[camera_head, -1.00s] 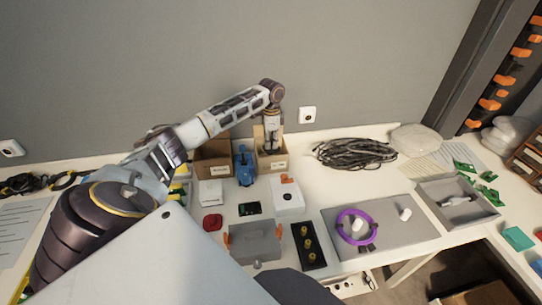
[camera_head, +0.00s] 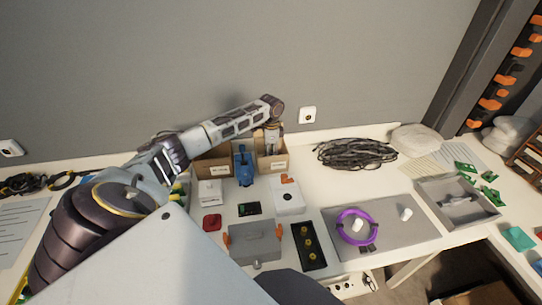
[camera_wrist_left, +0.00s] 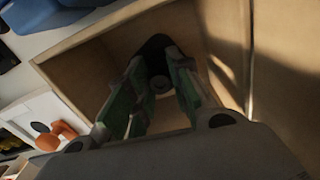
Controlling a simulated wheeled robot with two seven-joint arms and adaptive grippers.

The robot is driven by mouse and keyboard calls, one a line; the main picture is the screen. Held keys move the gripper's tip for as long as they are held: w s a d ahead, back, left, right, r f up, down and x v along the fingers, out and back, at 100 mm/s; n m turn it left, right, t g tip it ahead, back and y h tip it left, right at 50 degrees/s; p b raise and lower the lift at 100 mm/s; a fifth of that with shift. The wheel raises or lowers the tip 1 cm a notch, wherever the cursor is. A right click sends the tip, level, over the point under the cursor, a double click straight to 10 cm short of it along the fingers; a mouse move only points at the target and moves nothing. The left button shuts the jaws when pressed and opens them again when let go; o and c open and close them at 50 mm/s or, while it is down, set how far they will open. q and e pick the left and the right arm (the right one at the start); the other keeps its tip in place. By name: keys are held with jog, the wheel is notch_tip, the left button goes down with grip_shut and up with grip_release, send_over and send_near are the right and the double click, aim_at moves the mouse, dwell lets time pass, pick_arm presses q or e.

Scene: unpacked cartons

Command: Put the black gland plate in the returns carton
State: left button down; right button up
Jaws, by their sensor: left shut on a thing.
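My left gripper (camera_wrist_left: 156,98) is shut on a black plate-like piece with a round ring (camera_wrist_left: 153,48), which I take as the black gland plate. The fingers with green pads hide part of it. In the wrist view they point down inside a brown carton (camera_wrist_left: 85,75), with its walls around them. In the head view this is the right-hand carton (camera_head: 282,162), and the hand (camera_head: 271,143) reaches into it from above. The held piece is hidden there. The labels on both cartons are too small to read. My right gripper is not in view.
A second carton (camera_head: 212,168) stands left, with a blue device (camera_head: 244,166) between the two. In front are a white box (camera_head: 287,197), a grey box (camera_head: 255,240) and a black strip with brass-coloured fittings (camera_head: 309,244). A cable coil (camera_head: 355,153) lies right.

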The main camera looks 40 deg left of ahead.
pick_arm(q)
jog(key=shift+f, duration=0.75)
jog(key=c, duration=1.4)
grip_release()
jog(key=shift+o, duration=0.6)
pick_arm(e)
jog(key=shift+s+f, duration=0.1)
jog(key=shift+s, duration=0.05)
